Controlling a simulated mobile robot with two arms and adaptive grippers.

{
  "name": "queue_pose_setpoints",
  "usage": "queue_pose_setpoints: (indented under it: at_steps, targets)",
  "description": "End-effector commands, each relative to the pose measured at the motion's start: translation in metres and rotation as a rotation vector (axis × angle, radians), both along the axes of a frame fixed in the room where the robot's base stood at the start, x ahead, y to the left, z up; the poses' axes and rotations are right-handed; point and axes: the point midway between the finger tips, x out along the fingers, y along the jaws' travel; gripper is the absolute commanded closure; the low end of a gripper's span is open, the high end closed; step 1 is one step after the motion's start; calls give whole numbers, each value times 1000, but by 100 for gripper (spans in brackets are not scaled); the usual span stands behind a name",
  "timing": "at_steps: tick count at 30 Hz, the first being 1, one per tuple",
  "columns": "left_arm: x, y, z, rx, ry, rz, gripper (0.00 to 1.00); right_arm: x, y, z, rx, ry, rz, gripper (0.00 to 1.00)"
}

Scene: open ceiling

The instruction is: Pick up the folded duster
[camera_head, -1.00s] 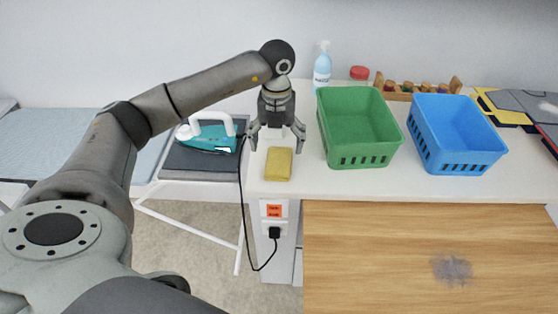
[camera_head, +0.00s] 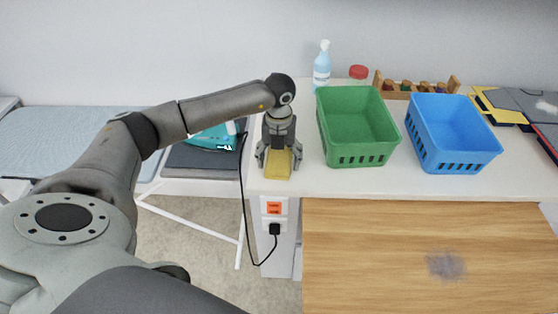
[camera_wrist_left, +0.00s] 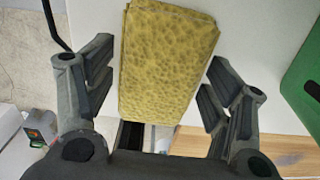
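The folded duster (camera_head: 277,165) is a yellow block lying on the left end of the white counter. It fills the upper middle of the left wrist view (camera_wrist_left: 165,60), where its mottled surface shows. My left gripper (camera_head: 278,170) is lowered over the duster with a finger on each side. In the left wrist view the fingers (camera_wrist_left: 160,85) are open, with a gap between the duster and the right finger and a smaller one at the left finger. My right gripper is not in view.
A green basket (camera_head: 326,128) stands just right of the gripper, with a blue basket (camera_head: 457,165) beyond it. A spray bottle (camera_head: 321,70) and red-lidded jar (camera_head: 358,74) stand behind. A teal iron (camera_head: 212,138) and black cord (camera_head: 247,215) are at left.

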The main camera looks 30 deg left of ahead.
Motion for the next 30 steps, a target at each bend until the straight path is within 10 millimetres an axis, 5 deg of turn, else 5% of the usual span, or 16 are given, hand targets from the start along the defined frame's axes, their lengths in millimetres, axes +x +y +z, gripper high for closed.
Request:
queue_pose_setpoints:
  at_steps: [7,20,24,30]
  targets:
    - [0,0,1,0,0,0,61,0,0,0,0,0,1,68]
    - [1,1,11,0,-4,0,61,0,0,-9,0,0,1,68]
    - [1,0,30,-1,-7,-1,61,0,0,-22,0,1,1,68]
    - [-24,-26,72,0,-9,-7,61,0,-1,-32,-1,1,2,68]
